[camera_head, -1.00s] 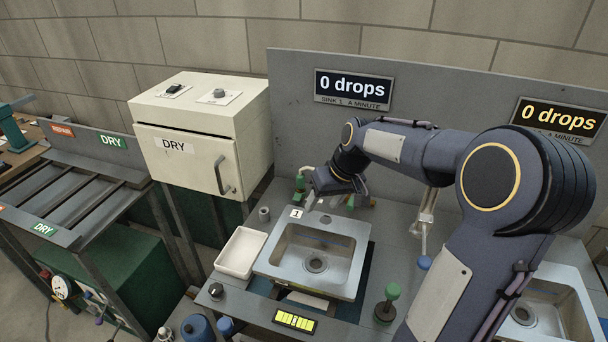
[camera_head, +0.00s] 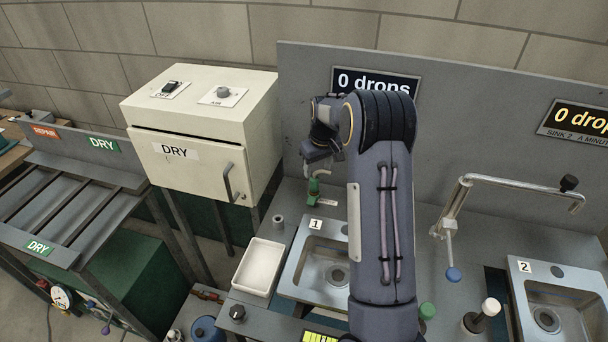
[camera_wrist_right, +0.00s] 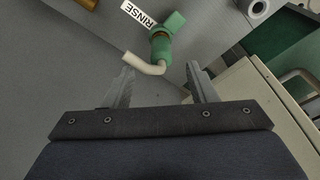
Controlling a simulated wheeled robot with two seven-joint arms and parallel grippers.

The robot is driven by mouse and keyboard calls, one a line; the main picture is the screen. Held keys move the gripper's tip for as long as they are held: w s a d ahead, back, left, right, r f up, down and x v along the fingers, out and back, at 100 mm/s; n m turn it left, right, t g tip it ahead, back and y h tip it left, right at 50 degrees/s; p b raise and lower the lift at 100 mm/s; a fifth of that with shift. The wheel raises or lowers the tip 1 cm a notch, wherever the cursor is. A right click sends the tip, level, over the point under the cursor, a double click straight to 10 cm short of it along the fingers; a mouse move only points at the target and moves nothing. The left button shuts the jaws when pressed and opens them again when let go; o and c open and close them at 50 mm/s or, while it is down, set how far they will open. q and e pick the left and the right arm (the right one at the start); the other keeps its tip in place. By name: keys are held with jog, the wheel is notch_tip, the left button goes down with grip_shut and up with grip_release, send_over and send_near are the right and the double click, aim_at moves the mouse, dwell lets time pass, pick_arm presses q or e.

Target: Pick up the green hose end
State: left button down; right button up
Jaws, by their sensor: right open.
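The green hose end (camera_head: 314,187) stands on the counter behind sink 1, with a pale bent tip. In the right wrist view the green hose end (camera_wrist_right: 162,44) and its pale tip lie just beyond the fingers, beside a RINSE label. My right gripper (camera_wrist_right: 161,72) is open and empty, its two fingers spread on either side of the tip's line. In the head view my right gripper (camera_head: 309,166) hangs just above the hose end; contact cannot be told there. My left gripper is not in view.
Sink 1 (camera_head: 296,272) is partly hidden by my right arm. A white tray (camera_head: 281,246) and the DRY cabinet (camera_head: 248,150) stand to the left. A bent faucet pipe (camera_head: 500,178) and sink 2 (camera_head: 588,284) are to the right. A grey panel (camera_head: 450,90) rises behind.

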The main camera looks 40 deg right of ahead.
aim_at(314, 177)
jog(key=shift+w+f, duration=0.15)
jog(key=shift+w, duration=0.15)
jog(key=shift+w+f, duration=0.2)
jog(key=shift+f, duration=0.3)
jog(key=shift+w+f, duration=0.15)
jog(key=shift+f, duration=0.35)
jog(key=f, duration=0.5)
jog(key=shift+w+f, duration=0.25)
jog(key=shift+w, duration=0.05)
jog(key=c, duration=1.1)
